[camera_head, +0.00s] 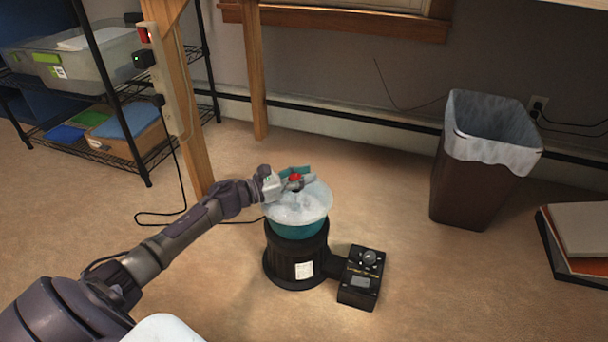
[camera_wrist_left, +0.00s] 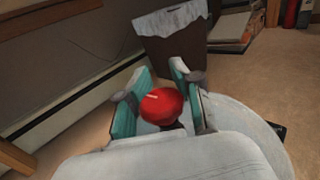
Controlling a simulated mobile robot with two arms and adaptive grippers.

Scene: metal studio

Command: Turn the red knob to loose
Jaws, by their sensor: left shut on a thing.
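The red knob (camera_head: 295,178) stands at the top centre of a round machine with a pale, clear-looking lid (camera_head: 310,205) and a teal bowl (camera_head: 298,227) on a black base (camera_head: 293,262). My left gripper (camera_head: 291,179) reaches in from the left and is shut on the knob. In the left wrist view the red knob (camera_wrist_left: 162,106) sits between the two teal-padded fingers (camera_wrist_left: 160,98), with a light mark on its top. The fingers hide the knob's sides, and I cannot read any label by it. My right gripper is in neither view.
A black control box (camera_head: 362,277) with a dial joins the base at right. A brown bin (camera_head: 470,185) with a white liner stands at back right, beside stacked flat items (camera_head: 580,240). A wooden post (camera_head: 185,120) and wire shelf (camera_head: 120,155) are at left. Open floor lies around the machine.

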